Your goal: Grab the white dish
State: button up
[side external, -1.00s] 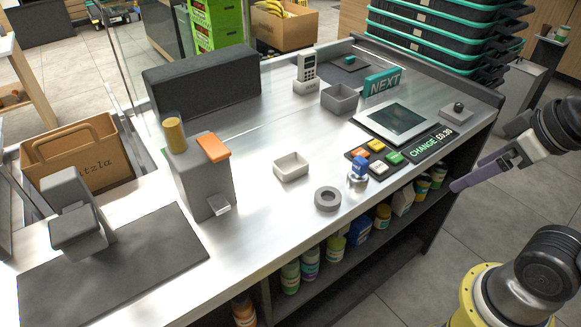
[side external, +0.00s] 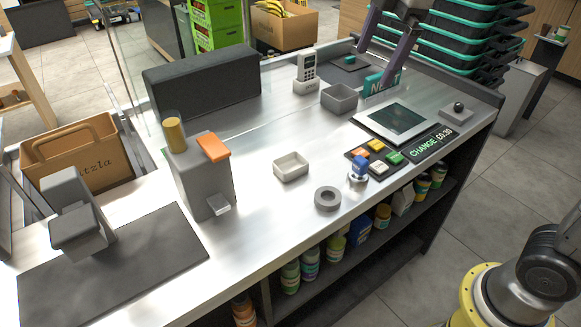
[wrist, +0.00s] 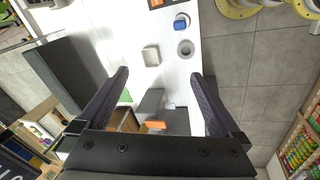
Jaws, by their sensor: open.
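The white dish (side external: 291,172) is a small, square, open tray standing upright on the metal counter, left of the grey ring (side external: 327,199). It is empty as far as I can see. In the wrist view the dish (wrist: 151,57) lies just beyond my fingertips, roughly between their lines, with nothing touching it. My gripper (side external: 375,62) is open and empty at the top of the side view, in front of the NEXT sign and well apart from the dish. Its two dark purple fingers also show in the wrist view (wrist: 159,75).
A grey dispenser (side external: 204,185) with an orange lid stands left of the dish. The counter around the dish is clear.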

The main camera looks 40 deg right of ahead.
jog(key=w+a+f+n+g, duration=0.1)
jog(key=w+a+f+n, duration=0.15)
jog(key=w, duration=0.45)
jog(key=g, duration=0.2)
send_over(287, 171)
notch_tip(287, 171, down, 19)
jog(key=shift+n, duration=0.35)
jog(key=shift+f, duration=3.05)
jog(key=c, duration=1.3)
jog(key=shift+r, duration=0.2)
